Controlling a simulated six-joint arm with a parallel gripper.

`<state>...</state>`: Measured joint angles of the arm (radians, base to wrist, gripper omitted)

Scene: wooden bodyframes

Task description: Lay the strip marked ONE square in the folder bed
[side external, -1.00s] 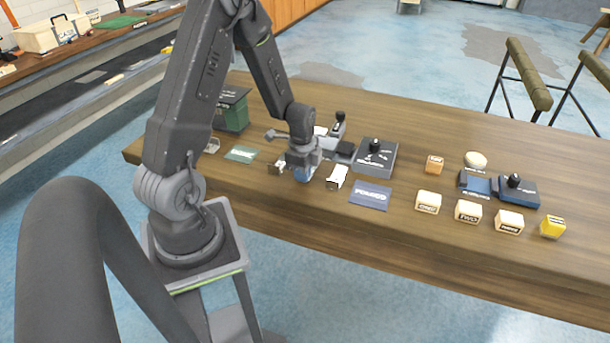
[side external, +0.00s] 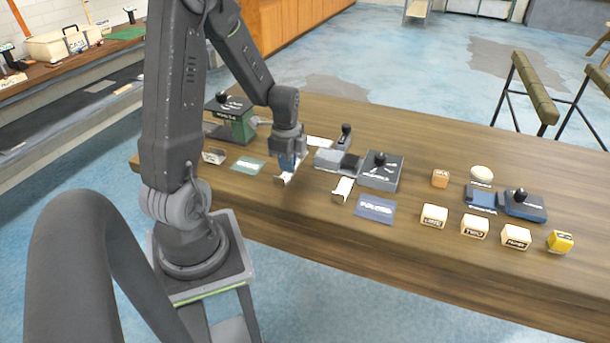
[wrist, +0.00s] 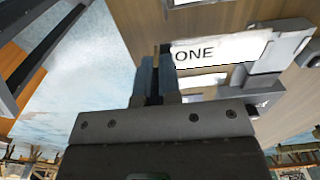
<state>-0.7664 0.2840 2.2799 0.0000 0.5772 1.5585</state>
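The white strip marked ONE (wrist: 222,50) lies just right of my fingertips in the wrist view, with grey metal parts (wrist: 290,42) at its right end. I cannot tell whether my finger touches its left end. My gripper (wrist: 156,66) has its blue-grey fingers close together, with a narrow gap and a thin brown sliver showing at the tips. In the side view my gripper (side external: 289,168) is low over the table, left of a grey device with a black knob (side external: 330,158). Which part is the folder bed is unclear.
A dark grey block with a knob (side external: 381,172) and a blue card (side external: 375,208) are right of my gripper. A small metal holder (side external: 343,188) stands nearer. A green device (side external: 235,120) and green card (side external: 248,165) are left. Lettered blocks (side external: 434,215) sit farther right.

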